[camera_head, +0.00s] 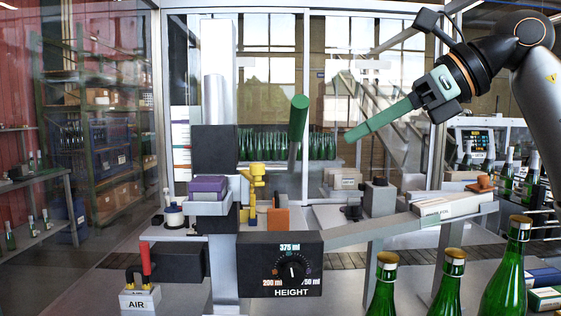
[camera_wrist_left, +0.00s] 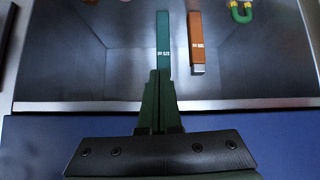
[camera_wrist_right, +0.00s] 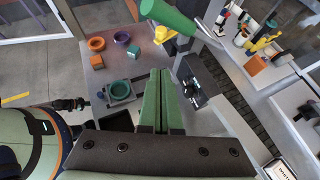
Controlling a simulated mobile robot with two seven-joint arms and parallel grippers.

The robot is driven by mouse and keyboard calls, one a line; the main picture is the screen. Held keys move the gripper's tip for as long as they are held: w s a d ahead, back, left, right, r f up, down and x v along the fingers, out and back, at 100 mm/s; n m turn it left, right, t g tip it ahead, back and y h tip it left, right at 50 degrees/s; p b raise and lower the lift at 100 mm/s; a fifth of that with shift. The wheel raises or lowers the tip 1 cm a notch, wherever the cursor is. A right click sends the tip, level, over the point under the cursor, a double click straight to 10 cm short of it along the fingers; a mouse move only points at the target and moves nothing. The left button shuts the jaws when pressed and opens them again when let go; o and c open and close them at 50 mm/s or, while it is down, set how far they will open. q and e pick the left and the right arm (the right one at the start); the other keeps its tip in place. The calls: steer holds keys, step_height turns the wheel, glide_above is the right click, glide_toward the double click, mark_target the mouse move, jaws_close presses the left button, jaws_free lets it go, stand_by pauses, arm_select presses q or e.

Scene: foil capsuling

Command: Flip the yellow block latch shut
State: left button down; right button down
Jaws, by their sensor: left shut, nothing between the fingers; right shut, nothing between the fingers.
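The yellow latch (camera_head: 256,178) stands upright on the machine, just right of a purple block (camera_head: 208,186) and above an orange block (camera_head: 278,221). A yellow part also shows at the top of the right wrist view (camera_wrist_right: 162,35), partly behind a green cylinder. I cannot tell from its shape how far the latch is turned. My right gripper (camera_head: 350,137) is shut and empty, up and to the right of the latch and apart from it. My left gripper (camera_wrist_left: 160,76) is out of the head view; in its wrist view it is shut and empty above a grey tray (camera_wrist_left: 110,75).
A green cylinder (camera_head: 298,117) hangs between my right gripper and the latch in the head view. A black HEIGHT dial box (camera_head: 280,264) sits below. Green bottles (camera_head: 505,270) stand at front right. The grey tray holds an orange stick (camera_wrist_left: 196,42) and a teal stick (camera_wrist_left: 163,35).

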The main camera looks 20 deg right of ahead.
steer(key=shift+a, duration=0.1)
glide_toward(264, 171)
step_height(264, 171, down, 3)
steer(key=shift+w+a+f+p, duration=0.1)
steer(key=shift+w+a+p, duration=0.15)
steer(key=shift+w+a, duration=0.7)
steer(key=shift+w+a+f+p, duration=0.15)
steer(key=shift+w+a+p, duration=0.1)
steer(key=shift+w+a, duration=0.7)
steer(key=shift+s+a, duration=0.1)
steer(key=shift+a, duration=0.05)
